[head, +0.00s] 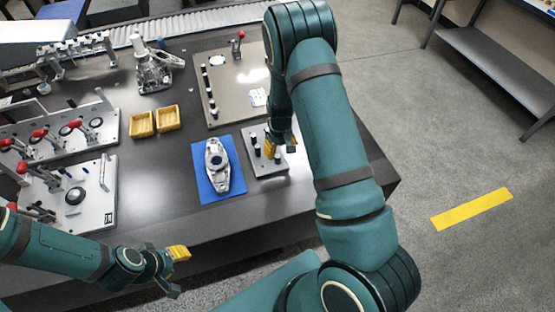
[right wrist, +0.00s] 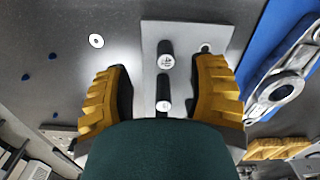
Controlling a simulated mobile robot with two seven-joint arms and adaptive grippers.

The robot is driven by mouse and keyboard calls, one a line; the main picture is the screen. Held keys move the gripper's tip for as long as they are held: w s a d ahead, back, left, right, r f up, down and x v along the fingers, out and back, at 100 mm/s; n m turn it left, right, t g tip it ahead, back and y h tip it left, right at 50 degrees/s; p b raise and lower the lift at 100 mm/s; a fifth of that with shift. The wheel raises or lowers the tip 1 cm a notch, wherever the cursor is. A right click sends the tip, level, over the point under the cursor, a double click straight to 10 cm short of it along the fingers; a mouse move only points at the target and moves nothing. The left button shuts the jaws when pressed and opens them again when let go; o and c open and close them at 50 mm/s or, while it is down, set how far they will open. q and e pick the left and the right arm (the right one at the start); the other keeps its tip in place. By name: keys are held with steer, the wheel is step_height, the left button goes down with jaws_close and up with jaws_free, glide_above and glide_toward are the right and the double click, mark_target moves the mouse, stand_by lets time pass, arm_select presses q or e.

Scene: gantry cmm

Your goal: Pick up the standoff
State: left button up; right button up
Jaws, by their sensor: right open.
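Several black standoffs with pale tops stand on a small grey plate (head: 262,167) on the table. One standoff (head: 257,151) shows left of my right gripper (head: 279,143) in the head view. In the right wrist view, the gripper (right wrist: 163,88) has its yellow-padded fingers spread apart. Two black standoffs, a farther one (right wrist: 165,55) and a nearer one (right wrist: 163,89), show between the fingers on the plate (right wrist: 185,36). Neither finger visibly touches them. My left gripper (head: 176,270) is by the table's front edge, with its fingers apart and nothing seen between them.
A blue mat (head: 206,190) with a metal casting (head: 217,165) lies just left of the plate. A larger plate (head: 232,85) with black posts and a red-handled clamp is behind. Two yellow bins (head: 141,124) and clamp fixtures (head: 90,190) stand at left.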

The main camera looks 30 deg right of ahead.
mark_target(278, 156)
steer(key=shift+w+a+f+b, duration=0.1)
steer(key=shift+f+b, duration=0.05)
steer(key=shift+f, duration=0.9)
steer(key=shift+w+a+f+b, duration=0.1)
steer(key=shift+w+f, duration=0.05)
steer(key=shift+f, duration=0.9)
steer(key=shift+w+a+f+b, duration=0.1)
steer(key=shift+f+b, duration=0.05)
steer(key=shift+f, duration=0.9)
jaws_close()
